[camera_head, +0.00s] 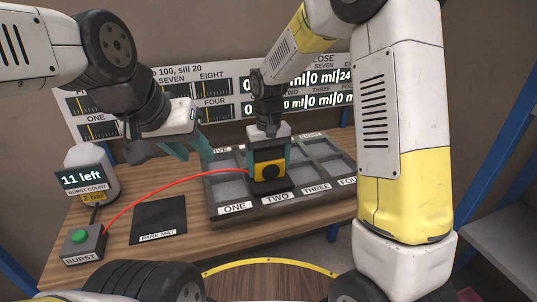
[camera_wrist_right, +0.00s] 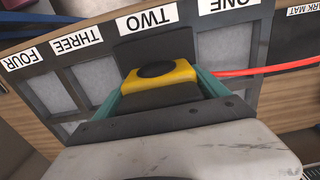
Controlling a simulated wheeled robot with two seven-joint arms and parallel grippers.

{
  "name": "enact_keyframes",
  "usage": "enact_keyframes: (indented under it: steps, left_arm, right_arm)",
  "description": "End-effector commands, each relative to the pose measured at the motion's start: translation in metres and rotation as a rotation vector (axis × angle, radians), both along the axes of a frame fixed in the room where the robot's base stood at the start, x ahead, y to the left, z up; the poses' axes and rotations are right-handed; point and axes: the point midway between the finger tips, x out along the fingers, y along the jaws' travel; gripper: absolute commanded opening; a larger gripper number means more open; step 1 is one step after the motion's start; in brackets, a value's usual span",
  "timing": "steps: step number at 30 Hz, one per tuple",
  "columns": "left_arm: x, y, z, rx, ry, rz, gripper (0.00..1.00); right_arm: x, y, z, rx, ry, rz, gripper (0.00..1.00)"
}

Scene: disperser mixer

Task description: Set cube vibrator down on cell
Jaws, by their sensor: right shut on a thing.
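The cube vibrator (camera_head: 268,171), a yellow and black block with a dark round face, is between the teal fingers of my right gripper (camera_head: 268,156). It also shows in the right wrist view (camera_wrist_right: 160,75), with the right gripper (camera_wrist_right: 165,95) shut on it. It is over the cell labelled TWO (camera_head: 277,197) of the grey tray (camera_head: 238,219). Whether its underside touches the cell is hidden. A red cable (camera_head: 165,187) runs from it to the left. My left gripper (camera_head: 190,149) hangs empty at the left, above the table, its teal fingers apart.
A black park mat (camera_head: 159,215) lies left of the tray. A BURST box with a green button (camera_head: 80,237) and a pale container with a display (camera_head: 85,180) stand further left. Label panels (camera_head: 215,97) stand along the back. Other tray cells (camera_head: 232,187) surround the vibrator.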

Motion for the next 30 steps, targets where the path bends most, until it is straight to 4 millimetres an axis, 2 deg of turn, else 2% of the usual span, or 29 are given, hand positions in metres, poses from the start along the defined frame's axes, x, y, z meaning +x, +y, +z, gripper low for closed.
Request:
enact_keyframes:
  steps: [3, 4, 6, 13, 16, 24, 30]
  left_arm:
    - [0.0, 0.0, 0.0, 0.0, 0.0, 0.0, 0.36]
    - [0.0, 0.0, 0.0, 0.0, 0.0, 0.0, 0.36]
    - [0.0, 0.0, 0.0, 0.0, 0.0, 0.0, 0.36]
    - [0.0, 0.0, 0.0, 0.0, 0.0, 0.0, 0.36]
    - [0.0, 0.0, 0.0, 0.0, 0.0, 0.0, 0.36]
    - [0.0, 0.0, 0.0, 0.0, 0.0, 0.0, 0.36]
    - [0.0, 0.0, 0.0, 0.0, 0.0, 0.0, 0.36]
  right_arm:
    - [0.001, 0.0, -0.002, 0.001, -0.003, 0.0, 0.11]
    - [0.001, 0.0, -0.002, 0.001, -0.003, 0.0, 0.85]
    - [0.001, 0.0, -0.002, 0.001, -0.003, 0.0, 0.99]
    - [0.0, 0.0, -0.003, 0.0, 0.001, 0.0, 1.0]
    - [0.0, 0.0, 0.003, 0.0, 0.0, 0.0, 1.0]
    - [0.001, 0.0, 0.048, 0.002, -0.006, 0.0, 1.0]
    - [0.001, 0.0, 0.072, 0.001, -0.004, 0.0, 1.0]
